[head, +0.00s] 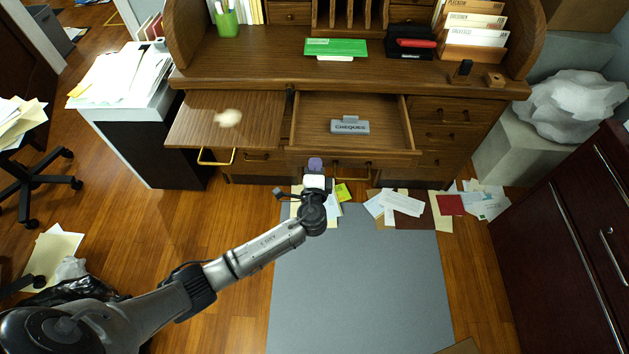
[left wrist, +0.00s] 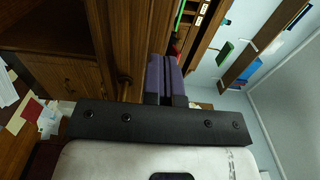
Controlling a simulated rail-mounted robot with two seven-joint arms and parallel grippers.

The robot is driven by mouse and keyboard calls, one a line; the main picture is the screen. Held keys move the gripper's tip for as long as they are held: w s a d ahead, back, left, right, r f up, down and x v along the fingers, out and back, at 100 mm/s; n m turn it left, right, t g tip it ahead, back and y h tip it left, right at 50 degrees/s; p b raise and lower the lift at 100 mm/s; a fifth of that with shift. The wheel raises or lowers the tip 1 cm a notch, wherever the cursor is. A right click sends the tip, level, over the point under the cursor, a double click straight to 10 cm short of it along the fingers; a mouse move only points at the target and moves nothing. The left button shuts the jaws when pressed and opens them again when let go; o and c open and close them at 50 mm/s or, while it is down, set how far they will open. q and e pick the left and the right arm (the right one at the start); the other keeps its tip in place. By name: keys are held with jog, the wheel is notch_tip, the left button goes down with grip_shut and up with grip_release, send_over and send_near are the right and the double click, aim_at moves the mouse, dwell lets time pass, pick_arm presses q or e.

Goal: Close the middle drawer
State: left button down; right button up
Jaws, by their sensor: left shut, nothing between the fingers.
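The middle drawer (head: 390,141) of the wooden desk is pulled out toward me. My right gripper is in neither view.
A pull-out board (head: 200,112) sticks out left of the drawer. Papers (head: 400,203) lie on the floor below, by a grey mat (head: 350,270). A dark red cabinet (head: 570,240) stands at right.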

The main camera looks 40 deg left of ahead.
pick_arm(q)
jog(key=shift+b+x, duration=0.3)
jog(key=shift+x, duration=0.9)
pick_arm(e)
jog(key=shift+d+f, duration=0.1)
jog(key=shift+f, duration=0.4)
